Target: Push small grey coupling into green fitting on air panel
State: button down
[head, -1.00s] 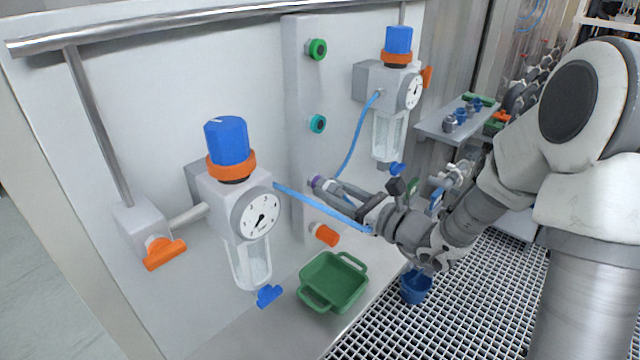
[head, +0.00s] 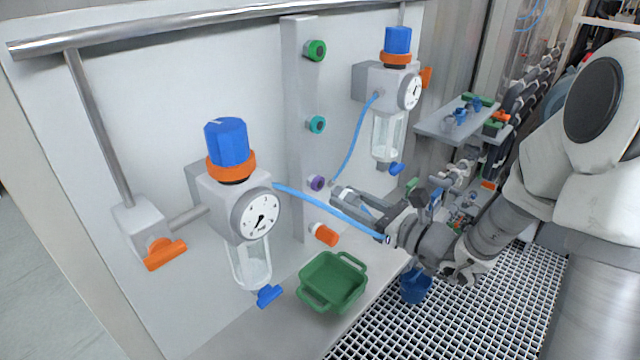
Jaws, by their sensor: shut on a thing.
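The green fitting (head: 316,50) is at the top of the grey upright strip on the air panel, its opening facing right. My gripper (head: 342,194) is well below it, just right of the purple fitting (head: 317,183) and apart from the strip. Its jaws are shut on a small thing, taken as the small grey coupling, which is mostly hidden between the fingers. Another blue hose (head: 356,145) drops from the right regulator and ends near the fingertips.
Regulators stand left (head: 230,190) and right (head: 388,90). The space right of the green fitting is fairly clear.

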jog(key=shift+v, duration=0.8)
jog(key=shift+r, duration=0.1)
